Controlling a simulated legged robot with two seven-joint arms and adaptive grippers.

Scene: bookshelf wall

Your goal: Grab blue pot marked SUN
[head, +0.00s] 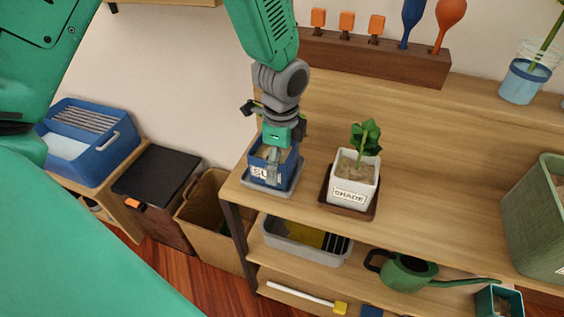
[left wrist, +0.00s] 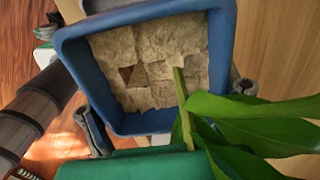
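The blue pot marked SUN (head: 258,170) stands on a grey saucer (head: 275,192) at the left end of the wooden shelf top. Part of its label is covered by a finger. My left gripper (head: 275,150) points down over the pot, with a finger in front of its labelled face. In the left wrist view the square blue pot (left wrist: 222,50) holds pale soil, and large green leaves (left wrist: 260,125) hang over its lower right corner. Fingers show on both sides of the pot, close to its walls; I cannot tell whether they press on it. My right gripper is not in view.
A white pot marked SHADE (head: 352,190) stands on a brown saucer just right of the SUN pot. A wooden tool rack (head: 375,60) is behind. A grey bin (head: 305,240) and a green watering can (head: 408,270) are below. A blue crate (head: 90,140) stands at left.

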